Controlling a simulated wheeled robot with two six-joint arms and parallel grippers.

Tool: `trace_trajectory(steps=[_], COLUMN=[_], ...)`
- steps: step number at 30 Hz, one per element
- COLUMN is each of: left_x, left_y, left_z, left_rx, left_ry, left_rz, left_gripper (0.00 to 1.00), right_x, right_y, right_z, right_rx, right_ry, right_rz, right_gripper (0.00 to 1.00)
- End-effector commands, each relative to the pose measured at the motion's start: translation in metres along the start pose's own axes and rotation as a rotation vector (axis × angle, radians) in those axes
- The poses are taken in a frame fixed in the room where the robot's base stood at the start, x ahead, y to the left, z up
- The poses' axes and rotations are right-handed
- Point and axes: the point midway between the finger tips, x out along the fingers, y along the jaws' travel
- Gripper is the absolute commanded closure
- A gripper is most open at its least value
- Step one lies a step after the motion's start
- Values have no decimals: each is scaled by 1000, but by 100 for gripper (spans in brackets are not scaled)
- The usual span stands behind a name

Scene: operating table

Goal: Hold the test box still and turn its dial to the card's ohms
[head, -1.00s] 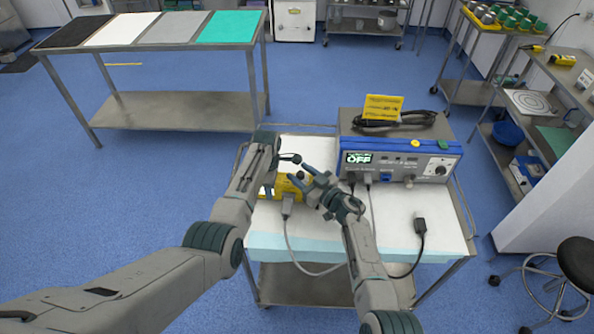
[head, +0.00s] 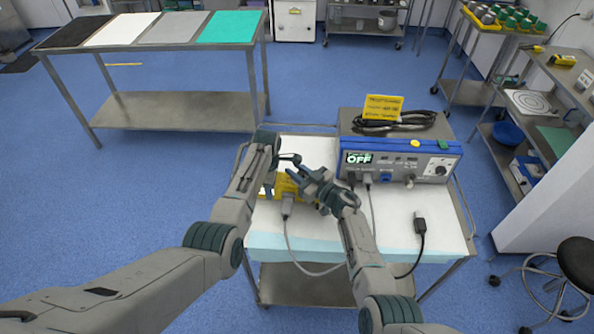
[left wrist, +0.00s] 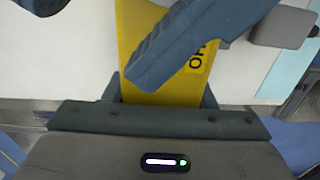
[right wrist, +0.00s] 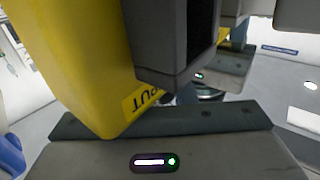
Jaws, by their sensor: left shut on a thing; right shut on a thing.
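The yellow test box (head: 283,187) stands at the left of the trolley top, mostly hidden behind my grippers. In the left wrist view the box (left wrist: 142,35) lies between the fingers of my left gripper (head: 270,178), which is shut on it. My right gripper (head: 298,176) is at the box's right side, shut at its dial; the fingers hide the dial and its setting. The right wrist view shows the box's yellow side (right wrist: 80,60) with part of a label. A yellow card (head: 383,107) stands on the blue-and-grey unit; its print is too small to read.
The blue-and-grey unit (head: 400,164), its display showing OFF, fills the back right of the trolley (head: 330,238). Black cable (head: 395,122) lies coiled on it. Grey leads and a dark plug (head: 420,226) lie at the front. The white cover at front right is mostly clear.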

Motion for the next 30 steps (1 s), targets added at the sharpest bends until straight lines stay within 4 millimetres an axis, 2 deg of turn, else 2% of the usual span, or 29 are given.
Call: trace_trajectory(steps=[6,12,27,28,30], left_x=[0,0,0,0,0], left_y=[0,0,0,0,0], left_z=[1,1,1,1,1], left_rx=[2,3,3,3,2], left_ry=[-1,-1,-2,-2,-1], left_rz=[-1,-1,-1,-1,-1], left_gripper=[82,82,82,82,82], right_x=[0,0,-2,-2,-2], right_y=[0,-3,-5,-5,-5], right_z=[0,1,1,1,1], right_rx=[-1,0,1,1,1], right_ry=[-5,-6,-3,-3,-3], right_rz=[-194,-313,-363,-362,-363], right_gripper=[99,99,99,73,59])
